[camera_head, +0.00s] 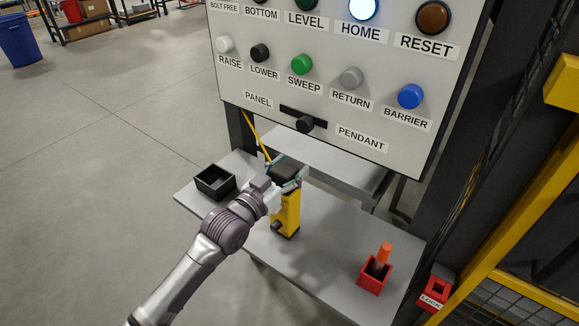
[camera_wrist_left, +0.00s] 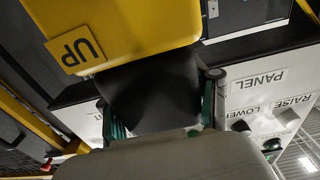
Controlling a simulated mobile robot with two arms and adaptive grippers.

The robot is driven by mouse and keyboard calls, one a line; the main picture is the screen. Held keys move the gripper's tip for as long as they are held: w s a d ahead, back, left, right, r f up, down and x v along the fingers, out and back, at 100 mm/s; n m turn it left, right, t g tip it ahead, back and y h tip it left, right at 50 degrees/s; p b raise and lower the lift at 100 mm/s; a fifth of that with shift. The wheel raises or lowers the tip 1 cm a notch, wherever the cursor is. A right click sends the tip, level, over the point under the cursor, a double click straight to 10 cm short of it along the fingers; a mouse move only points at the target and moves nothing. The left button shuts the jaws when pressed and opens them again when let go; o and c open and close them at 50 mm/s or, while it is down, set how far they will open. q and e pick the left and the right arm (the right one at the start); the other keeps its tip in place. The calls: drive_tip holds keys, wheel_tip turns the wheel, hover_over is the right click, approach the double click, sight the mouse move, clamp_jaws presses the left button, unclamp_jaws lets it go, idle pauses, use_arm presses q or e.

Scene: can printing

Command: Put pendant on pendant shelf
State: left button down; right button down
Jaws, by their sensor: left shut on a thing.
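The pendant (camera_head: 287,212) is a yellow box with a black top and a dark round knob low on one side. My left gripper (camera_head: 283,178) is shut on its black upper part. The pendant looks roughly upright over the grey shelf (camera_head: 330,246) below the button panel; I cannot tell whether its base touches. In the left wrist view the pendant's black part (camera_wrist_left: 155,95) sits between the teal-padded fingers (camera_wrist_left: 163,100), with its yellow body and "UP" label beyond. My right gripper is not in view.
A black open tray (camera_head: 215,182) stands at the shelf's left end. A red holder (camera_head: 374,277) with an orange-handled item stands at the right. The button panel (camera_head: 330,85) overhangs the back. A yellow cable (camera_head: 257,137) runs behind my gripper. Another red box (camera_head: 434,292) is further right.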

use_arm(q)
drive_tip(key=shift+f, duration=0.1)
drive_tip(key=shift+c, duration=1.2)
unclamp_jaws()
